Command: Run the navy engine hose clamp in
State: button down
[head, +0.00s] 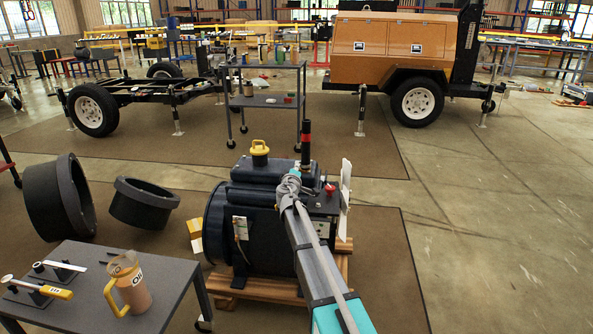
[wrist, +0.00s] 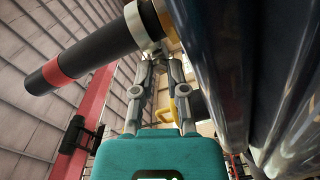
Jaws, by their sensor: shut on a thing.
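The navy engine (head: 275,175) stands on a wooden pallet on a brown mat. A black pipe with a red band (head: 306,135) rises from its top; it also crosses the upper left of the wrist view (wrist: 95,55). A pale metal clamp band (wrist: 143,25) goes around the pipe's near end, beside dark glossy cylinders. My gripper (head: 289,186) reaches the engine top from the front right. In the wrist view my gripper's fingers (wrist: 155,58) are closed together right at the clamp. The small part between the tips is mostly hidden, seemingly the clamp's screw end.
A grey table (head: 180,290) at lower left bears an orange jug (head: 128,284) and tools. Two black rings (head: 143,203) lie left of the engine. A grey cart (head: 270,101) stands behind it. The floor at right is clear.

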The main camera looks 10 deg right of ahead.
jog(key=shift+s+d, duration=0.1)
jog(key=shift+s, duration=0.05)
jog(key=c, duration=0.7)
grip_release()
jog(key=shift+o, duration=0.2)
jog(key=v, duration=0.8)
